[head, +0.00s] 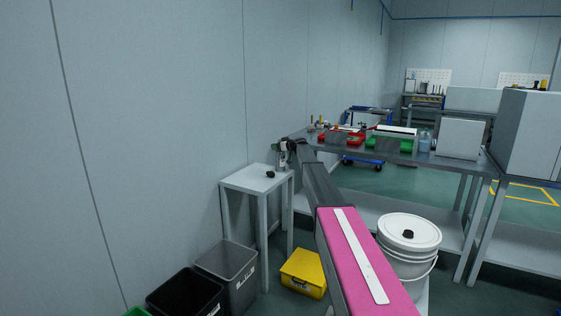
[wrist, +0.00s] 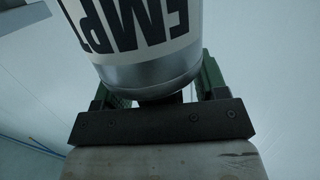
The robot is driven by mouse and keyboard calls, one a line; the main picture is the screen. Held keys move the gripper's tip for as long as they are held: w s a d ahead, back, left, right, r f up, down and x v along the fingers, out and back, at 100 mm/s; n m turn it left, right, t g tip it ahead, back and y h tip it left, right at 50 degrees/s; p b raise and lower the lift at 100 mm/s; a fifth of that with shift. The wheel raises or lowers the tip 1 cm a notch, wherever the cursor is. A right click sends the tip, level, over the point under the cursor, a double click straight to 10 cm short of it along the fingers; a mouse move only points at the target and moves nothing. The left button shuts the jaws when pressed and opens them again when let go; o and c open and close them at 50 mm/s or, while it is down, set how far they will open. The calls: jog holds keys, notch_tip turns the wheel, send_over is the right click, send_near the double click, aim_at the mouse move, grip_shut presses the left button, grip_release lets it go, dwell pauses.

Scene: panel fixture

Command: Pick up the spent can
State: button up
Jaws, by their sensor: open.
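The spent can (wrist: 150,50) fills the upper middle of the wrist view. It is a silvery cylinder with a white label and large dark letters reading "EMPT", shown upside down and cut off by the top edge. My gripper (wrist: 158,92) is open, with one green-and-dark finger on each side of the can's near end. I cannot tell whether either finger touches it. In the head view my gripper (head: 285,152) is small, at the far end of my arm by the small grey table; the can is hard to make out there.
The small grey table (head: 242,181) stands against the left wall with a small black object (head: 270,174) on it. Bins (head: 227,270) and a yellow box (head: 304,272) are on the floor. A lidded white bucket (head: 408,240) stands right of my arm. A long bench (head: 385,152) lies behind.

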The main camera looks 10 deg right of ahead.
grip_shut()
